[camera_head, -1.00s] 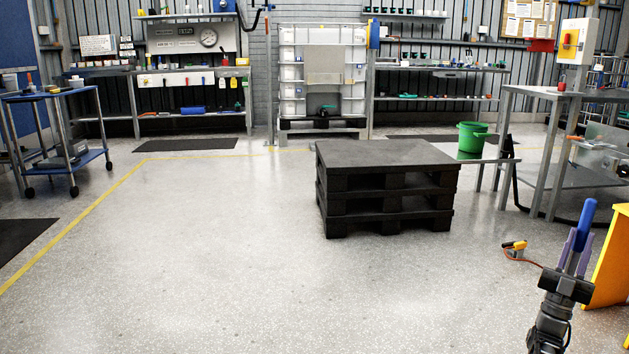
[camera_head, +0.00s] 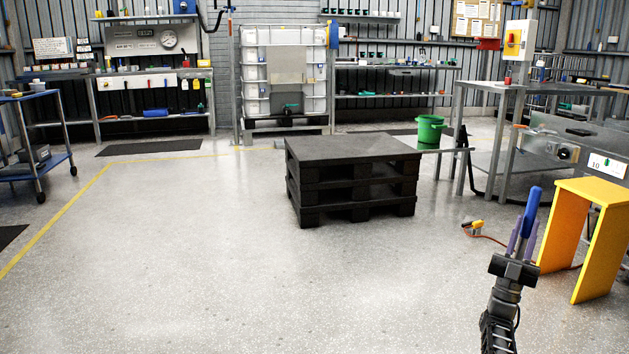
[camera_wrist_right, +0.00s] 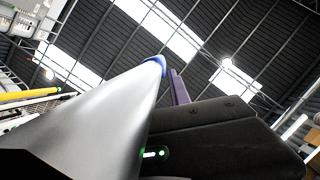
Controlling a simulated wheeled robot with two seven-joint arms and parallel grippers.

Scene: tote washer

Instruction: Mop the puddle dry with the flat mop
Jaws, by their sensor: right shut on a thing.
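My right gripper (camera_head: 522,238) is upright at the lower right, its purple fingers shut on a blue-ended handle (camera_head: 531,207). In the right wrist view a pale grey shaft with a blue end (camera_wrist_right: 105,95) fills the left, beside one purple finger (camera_wrist_right: 179,88). This looks like the handle of the flat mop, but no mop head shows, so I cannot be sure. No puddle stands out on the glossy speckled floor (camera_head: 180,270). My left gripper is not in view.
Stacked black pallets (camera_head: 350,150) stand mid-floor. A yellow stool (camera_head: 590,200) is close right of my gripper. A small yellow device with an orange cable (camera_head: 474,228) lies on the floor. A green bucket (camera_head: 430,129) is behind the pallets. The floor at front left is clear.

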